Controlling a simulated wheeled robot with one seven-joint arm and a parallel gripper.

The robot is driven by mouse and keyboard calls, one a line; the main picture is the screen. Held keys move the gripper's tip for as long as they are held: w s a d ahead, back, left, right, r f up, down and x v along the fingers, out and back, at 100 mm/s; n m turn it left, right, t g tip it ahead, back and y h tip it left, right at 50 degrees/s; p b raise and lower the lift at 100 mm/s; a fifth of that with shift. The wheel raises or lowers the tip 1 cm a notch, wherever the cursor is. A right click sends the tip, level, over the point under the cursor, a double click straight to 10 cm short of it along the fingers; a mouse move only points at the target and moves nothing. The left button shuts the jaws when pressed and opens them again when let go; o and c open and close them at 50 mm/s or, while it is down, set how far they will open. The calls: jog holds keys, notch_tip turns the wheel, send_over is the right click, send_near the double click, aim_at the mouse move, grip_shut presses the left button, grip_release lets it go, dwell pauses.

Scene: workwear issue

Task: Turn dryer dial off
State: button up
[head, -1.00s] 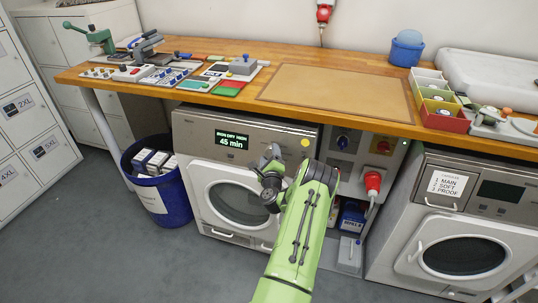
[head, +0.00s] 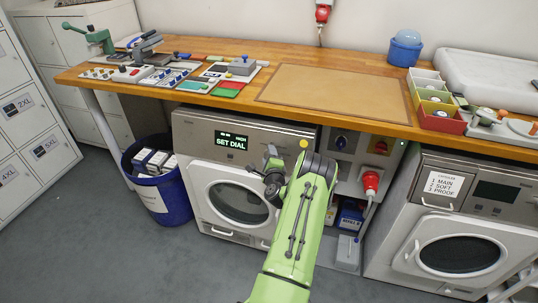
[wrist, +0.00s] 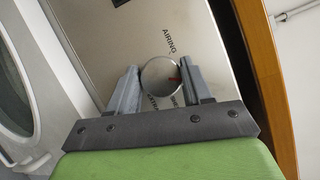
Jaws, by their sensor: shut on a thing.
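The left dryer (head: 190,128) stands under the wooden counter, with its round door closed. Its display (head: 232,141) reads "SET DIAL" in green, with a smaller line above. In the wrist view the round silver dial (wrist: 157,72) sits between my gripper's two grey fingers (wrist: 159,82). My gripper is shut on the dial. A red mark shows on the right part of the dial's face. The label "AIRING" is above the dial; another label below is partly hidden. In the head view my gripper (head: 271,164) is at the dryer's front panel, and my arm hides the dial.
A second machine (head: 470,205) with a white label card is at the right. A red plug (head: 371,182) and switch panel are right of my arm. A blue bin (head: 160,195) stands left of the dryer. The counter (head: 300,65) overhangs above. The floor in front is clear.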

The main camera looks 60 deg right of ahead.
jog(key=n+y+p, duration=0.1)
jog(key=n, duration=0.1)
jog(key=n+y, duration=0.1)
jog(key=n, duration=0.2)
jog(key=shift+g+p, duration=0.3)
jog(key=shift+p, duration=0.05)
dwell(0.4)
jog(key=o, duration=1)
jog(key=shift+o, duration=0.2)
jog(key=b+v, duration=0.2)
jog(key=v, duration=1.4)
jog(key=shift+r+b, duration=0.2)
jog(key=shift+b, duration=0.1)
jog(key=shift+d, duration=0.2)
